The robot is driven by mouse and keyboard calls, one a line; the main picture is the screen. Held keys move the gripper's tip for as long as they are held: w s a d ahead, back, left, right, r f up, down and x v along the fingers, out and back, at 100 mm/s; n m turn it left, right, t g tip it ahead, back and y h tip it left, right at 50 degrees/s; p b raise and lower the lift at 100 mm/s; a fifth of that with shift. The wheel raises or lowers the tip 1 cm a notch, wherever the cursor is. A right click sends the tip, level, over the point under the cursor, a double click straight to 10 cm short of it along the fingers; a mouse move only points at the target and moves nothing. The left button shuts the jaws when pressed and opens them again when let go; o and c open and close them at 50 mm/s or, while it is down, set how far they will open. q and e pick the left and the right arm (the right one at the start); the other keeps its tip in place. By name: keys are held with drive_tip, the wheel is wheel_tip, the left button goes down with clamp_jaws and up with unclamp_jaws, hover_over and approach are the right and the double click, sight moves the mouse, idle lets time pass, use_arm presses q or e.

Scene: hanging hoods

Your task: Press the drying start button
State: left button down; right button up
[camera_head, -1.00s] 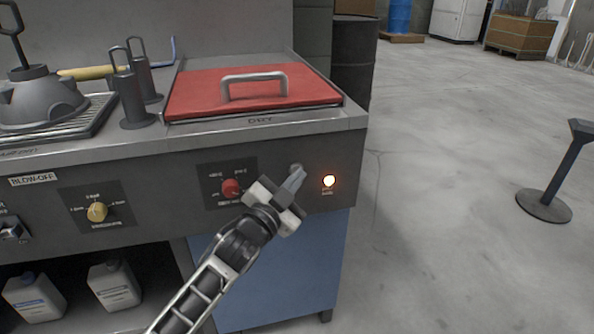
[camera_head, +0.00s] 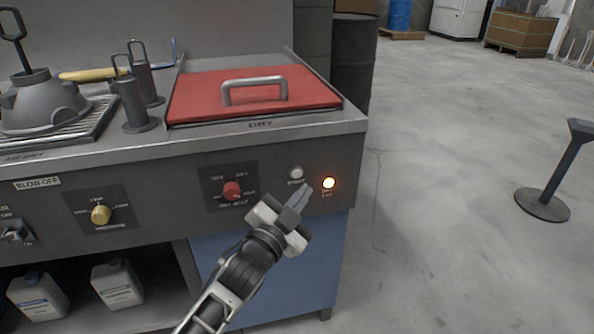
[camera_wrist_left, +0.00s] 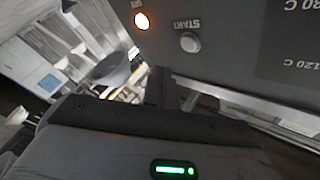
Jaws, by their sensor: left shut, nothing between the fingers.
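The start button (camera_head: 296,173) is a small round grey-white button on the dark front panel, under the DRY section, left of a glowing lamp (camera_head: 328,183). In the left wrist view the button (camera_wrist_left: 190,42) shows with the label START beside it, and the lit lamp (camera_wrist_left: 142,20) is near it. My left gripper (camera_head: 301,198) is shut and empty. Its fingertips are just below the button and the lamp in the head view, apart from the button. The wrist view shows the shut fingers (camera_wrist_left: 165,88) below the button. My right gripper is not in view.
A red dial (camera_head: 232,190) is left of the button and a yellow dial (camera_head: 101,214) further left. A red lid (camera_head: 250,92) with a metal handle covers the DRY section above. Open floor and a post (camera_head: 553,180) lie to the right.

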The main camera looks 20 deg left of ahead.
use_arm(q)
drive_tip(key=shift+s+d, duration=0.55)
drive_tip(key=shift+s, duration=0.25)
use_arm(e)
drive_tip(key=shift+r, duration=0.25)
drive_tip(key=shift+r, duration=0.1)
use_arm(q)
drive_tip(key=s+d+n+g+p, duration=0.1)
drive_tip(key=s+n+g+p, duration=0.6)
drive_tip(key=s+p, duration=0.9)
drive_tip(key=s+g, duration=0.1)
drive_tip(key=s, duration=0.5)
drive_tip(key=shift+d+f+n+g+p, duration=0.3)
drive_tip(key=shift+d+f+p, duration=0.05)
drive_tip(key=shift+p, duration=0.05)
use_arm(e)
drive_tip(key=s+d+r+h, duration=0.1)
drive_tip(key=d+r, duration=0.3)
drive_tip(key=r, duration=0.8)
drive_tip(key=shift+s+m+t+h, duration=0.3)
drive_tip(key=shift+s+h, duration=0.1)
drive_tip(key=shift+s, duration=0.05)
